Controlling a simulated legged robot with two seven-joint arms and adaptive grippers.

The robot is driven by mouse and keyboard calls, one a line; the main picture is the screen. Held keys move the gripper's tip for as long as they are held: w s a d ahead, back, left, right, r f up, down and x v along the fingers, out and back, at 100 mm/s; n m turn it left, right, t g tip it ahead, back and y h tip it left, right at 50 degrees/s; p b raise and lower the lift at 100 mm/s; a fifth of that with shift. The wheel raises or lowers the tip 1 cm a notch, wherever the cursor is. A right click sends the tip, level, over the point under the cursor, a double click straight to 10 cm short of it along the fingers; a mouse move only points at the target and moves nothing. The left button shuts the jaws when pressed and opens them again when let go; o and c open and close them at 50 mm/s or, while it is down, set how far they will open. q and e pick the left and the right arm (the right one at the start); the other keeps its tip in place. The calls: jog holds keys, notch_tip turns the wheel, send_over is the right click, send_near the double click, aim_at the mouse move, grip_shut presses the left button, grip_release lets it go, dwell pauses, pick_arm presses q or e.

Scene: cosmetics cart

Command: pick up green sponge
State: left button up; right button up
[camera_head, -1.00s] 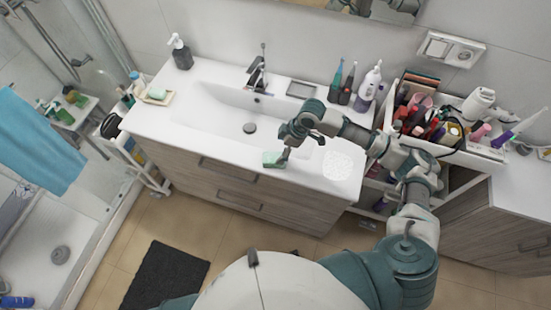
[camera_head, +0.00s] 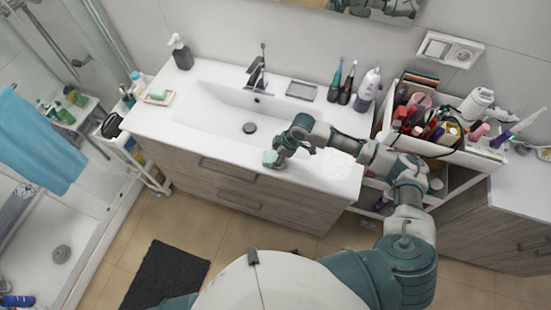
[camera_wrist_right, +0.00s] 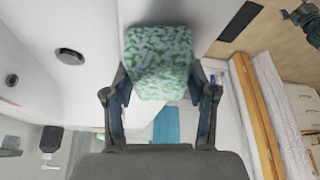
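The green sponge (camera_head: 269,158) is at the front edge of the white sink counter in the head view, at the end of my right arm. In the right wrist view the mottled green-and-white sponge (camera_wrist_right: 159,62) sits between the two fingertips of my right gripper (camera_wrist_right: 160,80), which press on its left and right sides. My right gripper (camera_head: 275,159) is shut on the sponge, and the sponge looks tilted up from the counter. Whether its lower edge touches the counter is unclear. My left gripper is not in view.
The sink basin (camera_head: 220,110) lies behind the gripper. A soap dish (camera_head: 157,97) and dispenser (camera_head: 180,52) stand at the left. Toothbrushes and a white bottle (camera_head: 368,88) stand at the back right. A crowded cosmetics cart (camera_head: 470,152) is right of the counter.

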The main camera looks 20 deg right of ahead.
aim_at(270, 156)
jog(key=shift+c, duration=1.4)
jog(key=shift+a, duration=0.2)
jog(key=shift+a, duration=0.1)
jog(key=shift+a+r, duration=0.1)
jog(key=shift+r, duration=0.7)
notch_tip(270, 156, up, 2)
jog(key=shift+r, duration=0.1)
jog(key=s+d, duration=0.1)
jog(key=s, duration=0.4)
jog(key=s+d+r+b, duration=0.1)
jog(key=s, duration=0.4)
jog(key=s+d, duration=0.1)
jog(key=s, duration=0.4)
jog(key=shift+s+d+r, duration=0.15)
jog(key=shift+s+d, duration=0.15)
jog(key=shift+s, duration=0.05)
